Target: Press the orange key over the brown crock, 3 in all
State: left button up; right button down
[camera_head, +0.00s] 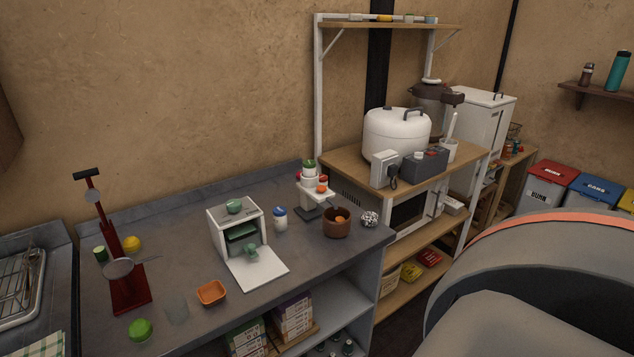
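A small white dispenser (311,184) stands near the right end of the grey counter, with a green-topped part and red parts on its upper half. A small orange key (321,189) is on its front right side. The brown crock (337,230) stands on the counter just below and to the right of the key. An orange item (340,219) shows inside the crock; the rest of its inside is hidden. Neither of my grippers is in view, and nothing touches the key or the crock.
A speckled ball (370,218) sits right of the crock, and a white-and-blue jar (280,218) left of the dispenser. A white box oven (238,229) has its door down. An orange bowl (211,293) is nearer the front edge. A wooden shelf unit (345,160) stands behind right.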

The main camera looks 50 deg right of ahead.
aim_at(322, 188)
jog(key=l+u, duration=0.1)
jog(key=l, duration=1.25)
